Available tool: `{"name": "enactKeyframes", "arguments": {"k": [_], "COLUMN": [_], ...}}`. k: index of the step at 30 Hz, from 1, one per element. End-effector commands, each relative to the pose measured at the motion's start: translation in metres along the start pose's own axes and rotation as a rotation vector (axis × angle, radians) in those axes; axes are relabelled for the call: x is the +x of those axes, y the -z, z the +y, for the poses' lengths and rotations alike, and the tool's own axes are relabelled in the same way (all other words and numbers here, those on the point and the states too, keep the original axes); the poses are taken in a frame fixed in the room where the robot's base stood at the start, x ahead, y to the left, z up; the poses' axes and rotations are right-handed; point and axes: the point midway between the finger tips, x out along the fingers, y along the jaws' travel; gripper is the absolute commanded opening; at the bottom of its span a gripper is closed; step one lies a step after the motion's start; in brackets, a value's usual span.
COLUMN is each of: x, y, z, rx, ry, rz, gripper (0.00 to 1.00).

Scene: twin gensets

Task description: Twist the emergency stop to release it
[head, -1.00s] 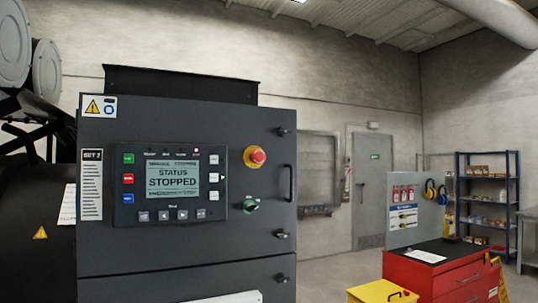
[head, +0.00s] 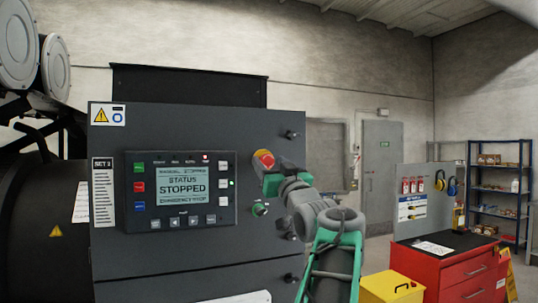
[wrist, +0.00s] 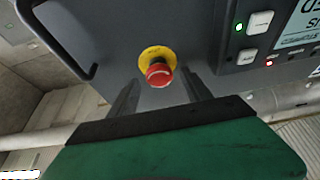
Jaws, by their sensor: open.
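The emergency stop, a red mushroom button on a yellow ring (head: 263,159), sits on the dark grey control cabinet (head: 190,260), right of the display. In the wrist view the red button (wrist: 158,73) shows between and beyond my fingers. My gripper (wrist: 155,95) is open, its two dark fingers on either side of the button in that view, with nothing held. In the head view my gripper (head: 268,172) is at the button and covers its lower right part. I cannot tell whether the fingers touch it.
A cabinet handle (wrist: 60,45) shows in the wrist view. A red tool chest (head: 450,268) and a yellow box (head: 392,287) stand at the right.

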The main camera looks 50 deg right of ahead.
Motion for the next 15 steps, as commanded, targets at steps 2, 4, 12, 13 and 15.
{"name": "enactKeyframes", "arguments": {"k": [2,4,12,13,15], "x": [0.0089,0.0111,0.0107,0.0107,0.0107], "y": [0.0013,0.0002,-0.0012,-0.0012,-0.0012], "z": [-0.0006,-0.0004,-0.0001,-0.0001,-0.0001], "rx": [0.001,0.0,0.0,0.0,0.0], "ry": [0.001,0.0,-0.001,-0.001,-0.001], "rz": [-0.001,-0.001,-0.001,-0.001,-0.001], "gripper": [0.57,0.57,0.52,0.5,0.44]}}
